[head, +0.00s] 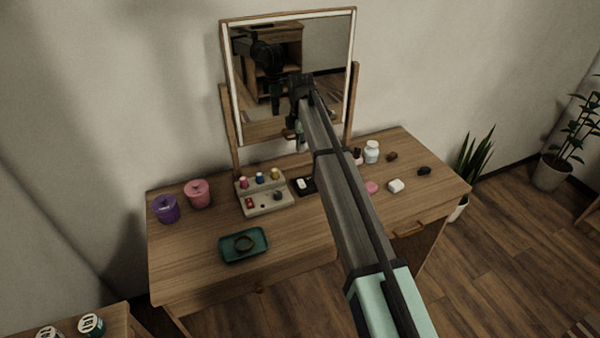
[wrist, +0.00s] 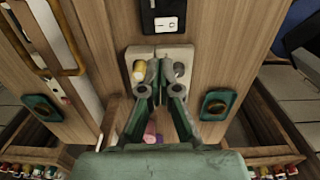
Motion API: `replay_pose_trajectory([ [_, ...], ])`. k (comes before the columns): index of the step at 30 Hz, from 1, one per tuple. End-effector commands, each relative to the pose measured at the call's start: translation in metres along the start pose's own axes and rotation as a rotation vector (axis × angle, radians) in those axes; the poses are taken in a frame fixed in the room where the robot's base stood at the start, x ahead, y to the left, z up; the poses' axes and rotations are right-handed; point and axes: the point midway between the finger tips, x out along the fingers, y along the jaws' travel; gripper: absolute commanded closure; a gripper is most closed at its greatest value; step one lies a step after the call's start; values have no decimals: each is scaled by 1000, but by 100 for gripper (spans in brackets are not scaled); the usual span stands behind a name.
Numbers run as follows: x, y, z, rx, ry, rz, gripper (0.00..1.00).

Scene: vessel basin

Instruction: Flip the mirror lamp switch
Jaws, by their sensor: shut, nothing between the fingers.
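The lamp switch is a small black plate (head: 308,187) with a white rocker (head: 302,183), set on the dressing table right of the beige organizer. In the wrist view the black plate (wrist: 163,8) and white rocker (wrist: 166,24) lie at the top, beyond my fingertips. My gripper (head: 301,147) hangs above the table in front of the mirror (head: 250,110). In the wrist view my gripper (wrist: 160,68) is shut and empty, its fingertips over the organizer, not in line with the rocker. I cannot tell their exact height.
The beige organizer (head: 265,208) holds several small bottles. A green tray (head: 260,256) with a ring-shaped item stands in front. Purple (head: 166,209) and pink (head: 198,193) jars stand left. A white bottle (head: 372,152) and small items stand right. The front left tabletop is clear.

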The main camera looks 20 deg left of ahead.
Motion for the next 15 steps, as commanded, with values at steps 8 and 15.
replay_pose_trajectory([
  [8, -3, -8, 0, 1, 0, 0, 100],
  [15, -5, -15, 0, 2, 0, 0, 100],
])
